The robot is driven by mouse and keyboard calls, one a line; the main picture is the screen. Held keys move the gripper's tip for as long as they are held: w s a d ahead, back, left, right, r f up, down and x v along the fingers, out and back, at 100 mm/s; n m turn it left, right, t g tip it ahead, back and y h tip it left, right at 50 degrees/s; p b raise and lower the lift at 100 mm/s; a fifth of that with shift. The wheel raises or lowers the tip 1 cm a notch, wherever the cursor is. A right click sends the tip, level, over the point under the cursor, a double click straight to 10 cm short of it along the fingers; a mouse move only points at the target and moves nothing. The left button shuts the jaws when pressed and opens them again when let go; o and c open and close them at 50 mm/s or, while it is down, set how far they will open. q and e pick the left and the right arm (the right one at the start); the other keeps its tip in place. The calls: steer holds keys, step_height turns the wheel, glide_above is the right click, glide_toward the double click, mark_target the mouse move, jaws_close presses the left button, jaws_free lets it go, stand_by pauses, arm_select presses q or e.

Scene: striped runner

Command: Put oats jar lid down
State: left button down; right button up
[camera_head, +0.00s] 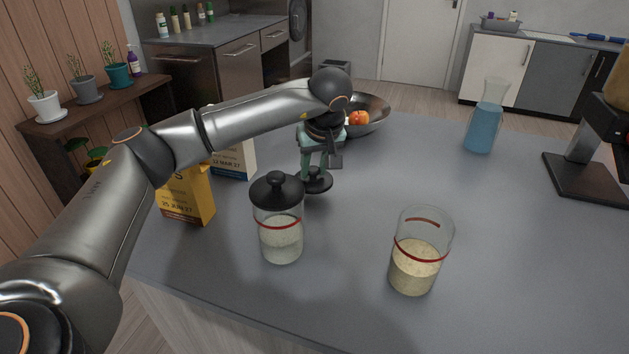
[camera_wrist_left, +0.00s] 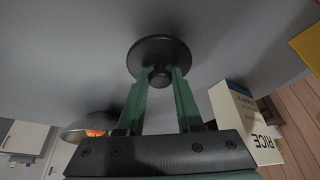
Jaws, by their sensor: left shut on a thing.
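The oats jar lid (camera_head: 317,184) is a black disc with a knob, at mid-counter behind the lidded jar. My left gripper (camera_head: 314,172) is shut on its knob from above. In the left wrist view the green fingertips (camera_wrist_left: 160,78) stand on either side of the knob, with the lid (camera_wrist_left: 160,48) below them. I cannot tell whether the lid touches the counter. An uncovered glass jar (camera_head: 415,268) with beige contents and a red band, apparently the oats jar, stands upright at front right. My right gripper is not in view.
A black-lidded jar (camera_head: 281,237) with pale contents stands just in front of the lid. A yellow carton (camera_head: 188,196) and a white rice carton (camera_wrist_left: 245,118) stand left. A bowl with fruit (camera_head: 372,116) is behind. A blue carafe (camera_head: 484,125) stands right. The middle right counter is clear.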

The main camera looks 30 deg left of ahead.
mark_target(314, 181)
arm_select(q)
steer(key=shift+f, duration=1.65)
steer(key=shift+f, duration=0.15)
steer(key=c, duration=0.6)
jaws_free()
steer(key=shift+o, duration=0.2)
steer(key=shift+d+r, duration=0.1)
steer(key=shift+r, duration=0.35)
steer(key=v, duration=1.1)
steer(key=shift+r, duration=0.2)
